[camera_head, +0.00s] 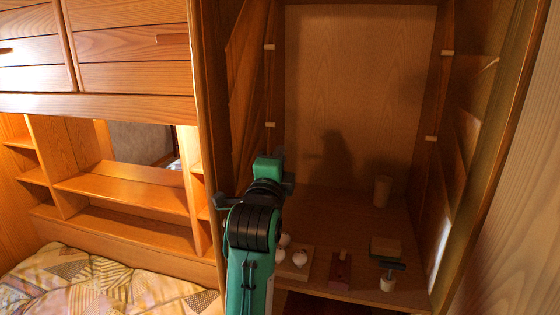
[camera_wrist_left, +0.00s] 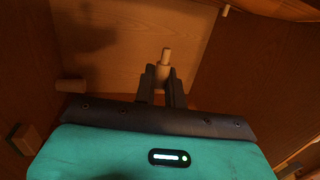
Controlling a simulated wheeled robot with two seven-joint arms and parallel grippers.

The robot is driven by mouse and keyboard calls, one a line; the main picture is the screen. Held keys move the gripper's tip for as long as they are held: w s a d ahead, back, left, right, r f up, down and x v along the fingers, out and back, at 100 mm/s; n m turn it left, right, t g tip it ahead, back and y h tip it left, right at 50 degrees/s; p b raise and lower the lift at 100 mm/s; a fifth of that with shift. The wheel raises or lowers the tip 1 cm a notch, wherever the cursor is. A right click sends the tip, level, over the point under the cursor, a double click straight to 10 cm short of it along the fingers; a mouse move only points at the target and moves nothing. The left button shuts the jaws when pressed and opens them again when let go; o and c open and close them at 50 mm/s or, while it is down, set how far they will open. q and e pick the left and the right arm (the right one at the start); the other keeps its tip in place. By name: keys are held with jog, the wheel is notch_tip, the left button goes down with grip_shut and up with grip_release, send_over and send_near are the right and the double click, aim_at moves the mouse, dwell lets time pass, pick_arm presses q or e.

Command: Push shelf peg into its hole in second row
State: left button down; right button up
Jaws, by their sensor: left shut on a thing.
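In the left wrist view my left gripper (camera_wrist_left: 162,80) is shut on a small pale wooden shelf peg (camera_wrist_left: 165,57). The peg's narrower end sticks out beyond the fingertips, with the cabinet's wood panels behind it. I cannot tell whether it touches a wall, and no hole can be made out. In the head view my left arm reaches into the open cabinet, and the peg is hidden there. Pale pegs stick out of the cabinet sides: upper left (camera_head: 269,47), lower left (camera_head: 269,124), upper right (camera_head: 447,53) and lower right (camera_head: 430,138). My right gripper is not in view.
On the cabinet floor (camera_head: 345,215) stand a wooden cylinder (camera_head: 382,191), a board with white round pieces (camera_head: 299,259), a red block (camera_head: 341,268), a box (camera_head: 385,246) and a dark-handled tool (camera_head: 391,265). The cabinet's upper middle is clear. A bed (camera_head: 100,285) lies left.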

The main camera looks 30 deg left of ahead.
pick_arm(q)
jog(key=shift+r+p, duration=0.1)
jog(key=shift+p, duration=0.4)
jog(key=shift+s+a+p, duration=0.2)
jog(key=shift+s+a, duration=0.05)
jog(key=shift+a, duration=0.7)
jog(key=shift+s+a+p, duration=0.2)
jog(key=shift+a, duration=0.75)
jog(key=shift+s+a+p, duration=0.2)
jog(key=shift+s+a, duration=0.05)
jog(key=shift+a, duration=0.7)
jog(key=shift+p, duration=0.9)
jog(key=shift+a, duration=0.1)
jog(key=shift+s+a, duration=0.1)
jog(key=shift+a, duration=0.25)
jog(key=shift+s+a, duration=0.2)
jog(key=shift+a, duration=0.6)
jog(key=c, duration=1.4)
grip_release()
